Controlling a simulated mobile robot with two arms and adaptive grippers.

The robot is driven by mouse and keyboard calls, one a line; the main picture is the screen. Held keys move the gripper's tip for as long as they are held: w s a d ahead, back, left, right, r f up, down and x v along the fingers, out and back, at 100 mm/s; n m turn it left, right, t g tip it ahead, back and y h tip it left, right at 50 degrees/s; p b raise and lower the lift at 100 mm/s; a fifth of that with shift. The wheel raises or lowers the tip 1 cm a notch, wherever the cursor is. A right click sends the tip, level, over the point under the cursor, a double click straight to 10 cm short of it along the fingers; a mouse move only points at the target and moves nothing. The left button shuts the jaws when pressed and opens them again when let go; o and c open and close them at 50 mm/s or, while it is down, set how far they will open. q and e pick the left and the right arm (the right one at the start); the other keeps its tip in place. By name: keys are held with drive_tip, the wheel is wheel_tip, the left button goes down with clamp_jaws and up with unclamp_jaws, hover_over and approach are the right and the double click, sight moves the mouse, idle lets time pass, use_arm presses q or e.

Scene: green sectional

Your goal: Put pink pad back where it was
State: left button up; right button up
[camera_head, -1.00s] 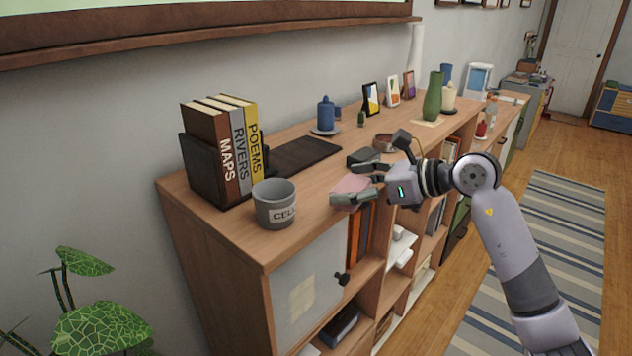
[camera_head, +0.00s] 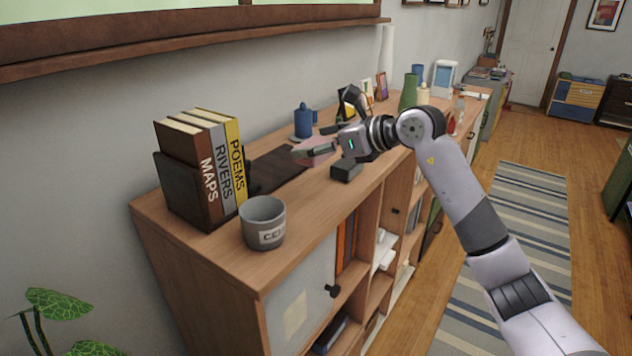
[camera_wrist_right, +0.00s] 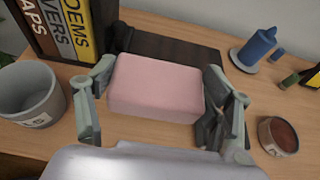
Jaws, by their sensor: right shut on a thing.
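The pink pad (camera_wrist_right: 156,88) is a soft-edged pink block held between the fingers of my right gripper (camera_head: 312,150). In the head view the pad (camera_head: 318,157) is mostly hidden behind the fingers. The gripper is shut on it, above the wooden cabinet top and in front of the dark flat tray (camera_wrist_right: 170,50). The tray also shows in the head view (camera_head: 272,170), behind and left of the gripper. In the wrist view both fingers press the pad's short ends. My left gripper does not show.
Books (camera_head: 200,165) in a dark holder and a grey mug (camera_head: 263,222) stand left. Bare wood lies right of the mug.

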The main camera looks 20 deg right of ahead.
drive_tip(key=p, duration=0.1)
hover_over(316, 198)
wheel_tip(316, 198, down, 6)
drive_tip(key=shift+s+r, duration=0.1)
wheel_tip(316, 198, down, 3)
drive_tip(key=shift+f+p, duration=0.1)
drive_tip(key=shift+p, duration=0.4)
drive_tip(key=shift+f, duration=0.45)
drive_tip(key=shift+f, duration=0.15)
drive_tip(key=o, duration=1)
